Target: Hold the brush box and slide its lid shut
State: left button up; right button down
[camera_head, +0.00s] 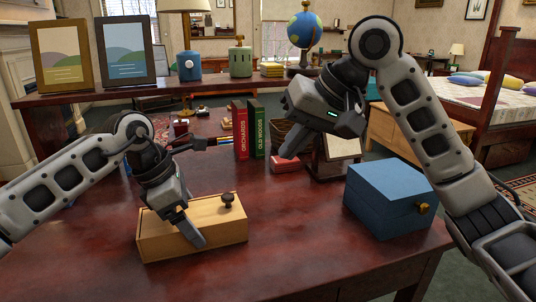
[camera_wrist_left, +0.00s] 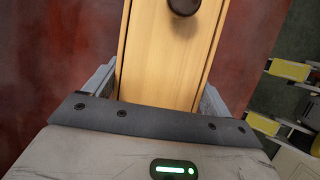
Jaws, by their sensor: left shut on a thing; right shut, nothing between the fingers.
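The brush box (camera_head: 158,243) is a pale wooden box lying on the dark red table. Its lid (camera_head: 208,205) carries a dark round knob (camera_head: 227,199) near the right end. In the left wrist view the wooden top (camera_wrist_left: 165,60) and part of the knob (camera_wrist_left: 183,4) show. I cannot tell whether any gap is left at the lid's end. My left gripper (camera_head: 192,230) is shut across the box, with one finger on the near side; the far finger is hidden in the head view. My right gripper (camera_head: 290,150) is shut and empty, in the air behind and right of the box.
A blue box (camera_head: 385,195) with a brass knob stands at the table's right. Red (camera_head: 240,130) and green (camera_head: 257,128) books stand upright behind. Picture frames, tins and a globe (camera_head: 305,29) sit on the back shelf. The table (camera_head: 290,235) between the wooden and blue boxes is clear.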

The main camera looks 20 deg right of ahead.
pick_arm(q)
jog(key=o, duration=1.1)
jog(key=shift+c, duration=0.2)
jog(key=shift+a+r, duration=0.1)
